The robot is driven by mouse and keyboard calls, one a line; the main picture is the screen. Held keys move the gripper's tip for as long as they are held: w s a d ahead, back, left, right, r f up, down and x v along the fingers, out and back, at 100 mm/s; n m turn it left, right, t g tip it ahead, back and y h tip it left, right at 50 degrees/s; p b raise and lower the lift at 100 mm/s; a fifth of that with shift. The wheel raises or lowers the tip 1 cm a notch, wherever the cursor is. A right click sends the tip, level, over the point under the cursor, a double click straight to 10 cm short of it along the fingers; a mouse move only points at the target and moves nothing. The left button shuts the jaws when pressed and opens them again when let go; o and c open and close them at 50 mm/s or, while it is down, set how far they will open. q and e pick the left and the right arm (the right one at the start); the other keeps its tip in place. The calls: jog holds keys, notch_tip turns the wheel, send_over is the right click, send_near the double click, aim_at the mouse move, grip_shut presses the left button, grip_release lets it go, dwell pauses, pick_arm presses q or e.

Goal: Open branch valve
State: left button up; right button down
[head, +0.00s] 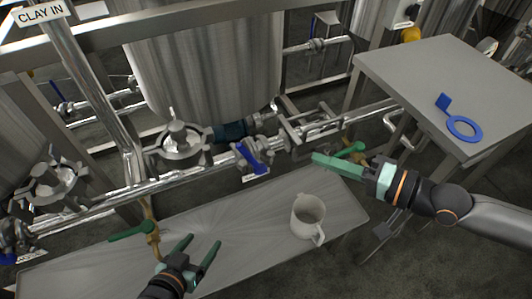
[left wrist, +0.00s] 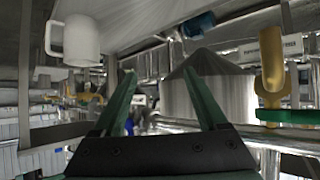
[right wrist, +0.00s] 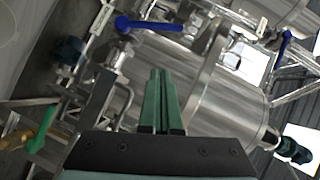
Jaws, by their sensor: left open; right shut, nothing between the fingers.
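A valve with a blue lever (head: 252,158) sits on the pipe in the middle of the head view, with a small label below it. A blue lever also shows in the right wrist view (right wrist: 148,24). A brass valve with a green lever (head: 130,232) stands at lower left, and another green lever (head: 352,148) shows behind my right gripper. I cannot tell which one is the branch valve. My left gripper (head: 203,243) is open and empty over the bench, right of the left green lever. My right gripper (head: 316,157) is shut and empty, right of the blue lever and apart from it.
A white mug (head: 307,216) stands on the grey bench (head: 260,205) between my grippers. A blue ring-shaped tool (head: 464,127) lies on the side table (head: 410,75) at right. Steel tanks (head: 205,60), pipes and hand-wheel fittings (head: 178,140) crowd the back.

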aim_at(249, 158)
pick_arm(q)
jog(key=shift+s+d+f+g+p, duration=0.15)
jog(key=shift+s+f+g+p, duration=0.15)
jog(key=shift+s+g+p, duration=0.25)
jog(key=shift+s+d+f+g+p, duration=0.15)
jog(key=shift+s+f+g+p, duration=0.15)
jog(key=shift+s+p, duration=0.4)
pick_arm(e)
jog(key=s+a+x, duration=0.1)
jog(key=s+x, duration=0.1)
jog(key=x, duration=1)
jog(key=shift+a+f, duration=0.45)
jog(key=shift+a, duration=0.1)
pick_arm(q)
jog(key=shift+w, duration=0.1)
jog(key=shift+r, duration=0.1)
